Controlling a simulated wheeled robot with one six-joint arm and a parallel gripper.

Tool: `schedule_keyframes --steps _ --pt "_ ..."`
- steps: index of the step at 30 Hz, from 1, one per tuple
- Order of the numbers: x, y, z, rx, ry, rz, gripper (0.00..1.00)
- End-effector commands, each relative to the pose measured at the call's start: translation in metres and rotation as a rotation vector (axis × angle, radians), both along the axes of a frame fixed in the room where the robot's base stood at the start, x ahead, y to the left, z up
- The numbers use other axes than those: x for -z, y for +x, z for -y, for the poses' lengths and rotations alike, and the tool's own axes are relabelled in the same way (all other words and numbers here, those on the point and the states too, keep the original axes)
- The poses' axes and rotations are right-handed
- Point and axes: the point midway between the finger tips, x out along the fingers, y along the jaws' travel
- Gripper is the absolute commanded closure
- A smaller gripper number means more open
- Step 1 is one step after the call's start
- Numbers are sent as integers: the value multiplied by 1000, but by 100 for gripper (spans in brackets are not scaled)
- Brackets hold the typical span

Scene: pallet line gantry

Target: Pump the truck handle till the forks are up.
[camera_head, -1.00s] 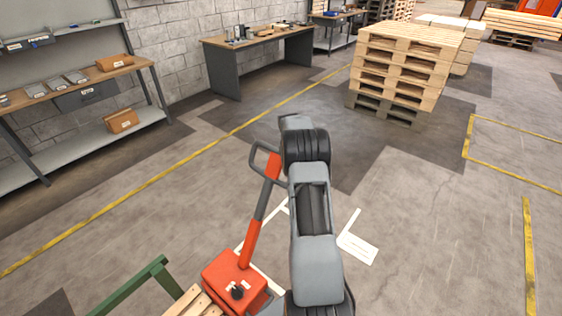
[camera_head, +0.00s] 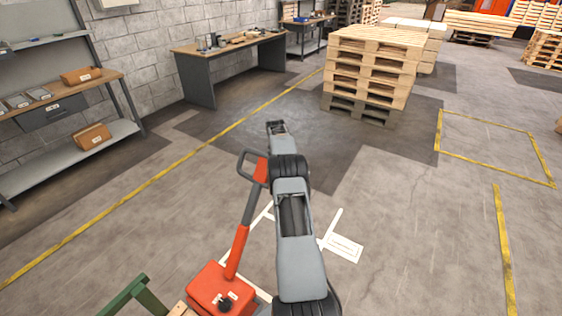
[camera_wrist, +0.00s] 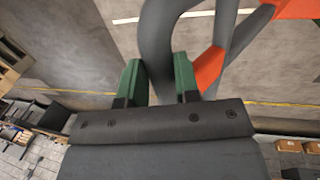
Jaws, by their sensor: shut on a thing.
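The orange pallet truck (camera_head: 222,287) stands at the bottom of the head view. Its handle (camera_head: 238,250) leans up and away, with a grey shaft and a dark loop grip (camera_head: 245,164) at the top. In the wrist view my gripper (camera_wrist: 160,78) has its green fingers on either side of the grey bar of the handle loop (camera_wrist: 157,40), shut on it. The orange handle part (camera_wrist: 208,68) is just right of the fingers. In the head view my arm hides the fingers. The forks are not clearly visible.
A green frame (camera_head: 140,292) and part of a wooden pallet are beside the truck at lower left. A pallet stack (camera_head: 372,75) stands at the back. A workbench (camera_head: 230,45) and shelving (camera_head: 60,110) line the wall. Open floor lies to the right.

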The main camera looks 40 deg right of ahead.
Motion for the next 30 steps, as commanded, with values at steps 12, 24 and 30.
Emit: schedule_keyframes --steps 12,24,30 --pt "-3 1 1 1 -5 8 51" --pt "-6 0 1 1 -4 5 45" --pt "-39 -1 -4 2 -10 10 45"
